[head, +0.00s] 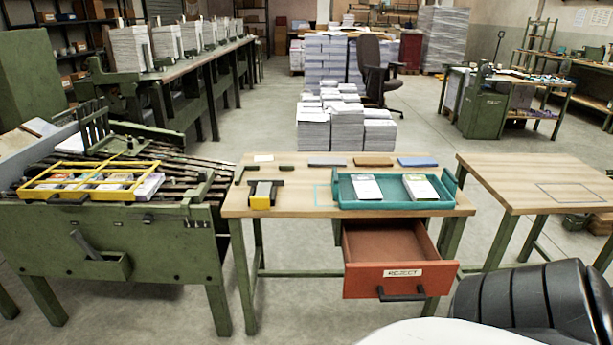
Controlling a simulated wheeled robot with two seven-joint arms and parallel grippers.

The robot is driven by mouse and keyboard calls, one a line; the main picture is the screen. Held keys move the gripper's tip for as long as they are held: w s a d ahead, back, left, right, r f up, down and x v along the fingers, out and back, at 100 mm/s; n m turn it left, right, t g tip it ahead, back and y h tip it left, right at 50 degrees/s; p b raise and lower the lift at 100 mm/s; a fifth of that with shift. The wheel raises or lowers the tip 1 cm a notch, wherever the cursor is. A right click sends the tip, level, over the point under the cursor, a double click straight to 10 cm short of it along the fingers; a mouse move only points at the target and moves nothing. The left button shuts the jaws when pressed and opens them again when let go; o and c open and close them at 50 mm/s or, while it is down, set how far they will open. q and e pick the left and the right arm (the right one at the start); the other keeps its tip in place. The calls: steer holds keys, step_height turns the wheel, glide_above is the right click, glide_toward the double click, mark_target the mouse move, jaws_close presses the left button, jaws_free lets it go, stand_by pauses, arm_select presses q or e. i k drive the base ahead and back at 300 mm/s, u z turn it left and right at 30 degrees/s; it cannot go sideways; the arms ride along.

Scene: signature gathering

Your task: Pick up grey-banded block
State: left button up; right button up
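I cannot make out for sure which thing is the grey-banded block. Two white blocks lie flat in the teal tray (405,204) on the middle table: a left block (367,188) with a faint coloured mark on top and a right block (421,187) with a greenish mark. Several small coloured and white pieces lie in the compartments of the yellow frame (62,195) on the green machine at left; their bands are too small to tell. Neither of my grippers is in view.
A yellow-and-black device (263,194) stands left of the tray. Grey (327,162), brown (374,161) and blue (418,162) flat pieces lie along the back edge. The red REJECT drawer (402,277) stands open below the table (290,202). The right table (520,175) is mostly clear.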

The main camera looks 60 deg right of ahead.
mark_target(365, 188)
steer(key=z, duration=0.5)
steer(key=i, duration=1.25)
steer(key=z, duration=1.6)
steer(key=i, duration=0.5)
steer(key=z, duration=0.45)
